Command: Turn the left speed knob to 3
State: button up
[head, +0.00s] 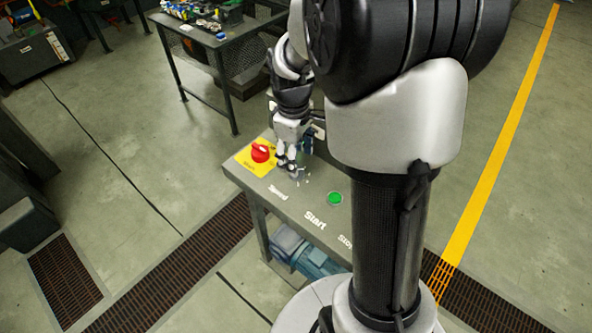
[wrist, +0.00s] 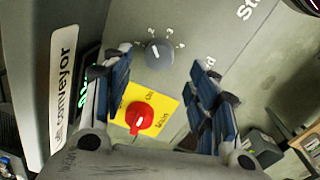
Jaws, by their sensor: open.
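The grey speed knob (wrist: 159,53) is on the panel in the upper middle of the wrist view, with white numbers around its far side. A short pale mark shows on its face; I cannot tell for sure which number it points at. My gripper (wrist: 163,62) is open, with one blue-padded finger to each side of the knob in the picture and nothing held. In the head view my gripper (head: 289,166) is over the panel beside the Speed label (head: 278,192), and it largely hides the knob. Contact with the knob cannot be told.
A red switch (wrist: 140,118) on a yellow plate (wrist: 160,108) is close to the knob; in the head view the red switch (head: 260,152) is left of my gripper. A green button (head: 335,198) sits by the Start label. A cluttered table (head: 215,35) stands behind.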

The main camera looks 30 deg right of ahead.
notch_tip(320, 180, down, 5)
jog(key=shift+w+d+f+b, duration=0.15)
jog(key=shift+b, duration=0.55)
jog(key=shift+c, duration=0.5)
jog(key=c, duration=1)
